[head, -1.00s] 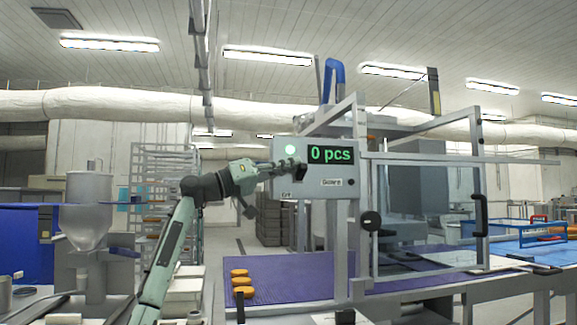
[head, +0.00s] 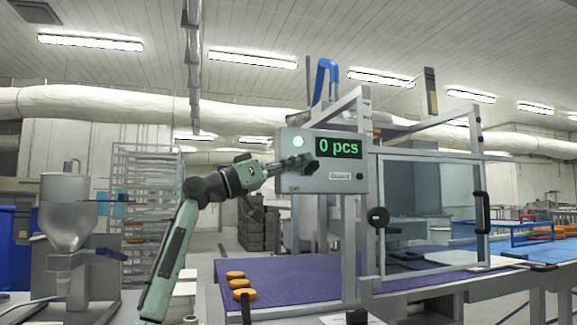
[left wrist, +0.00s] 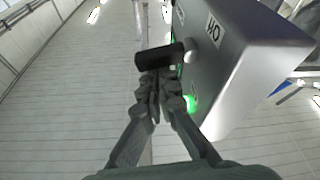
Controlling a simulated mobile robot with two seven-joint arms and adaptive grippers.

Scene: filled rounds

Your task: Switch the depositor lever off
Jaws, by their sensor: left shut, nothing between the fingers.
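The control box (head: 350,182) has a lit green lamp (head: 298,141) and a display reading "0 pcs". A short black lever (left wrist: 160,56) sticks out from its side, near a small white label (left wrist: 213,29), in the left wrist view. It also shows in the head view (head: 312,167), partly behind my fingers. My left gripper (left wrist: 157,80) is shut and empty, its fingertips at the lever's underside, touching or nearly so. In the head view my left gripper (head: 300,161) lies in front of the box's left part. My right gripper is not in view.
A clear guard with a black handle (head: 482,212) stands right of the box, over the purple belt (head: 300,272). Several orange-brown rounds (head: 240,283) lie at the belt's left end. A steel hopper (head: 68,215) stands at the left.

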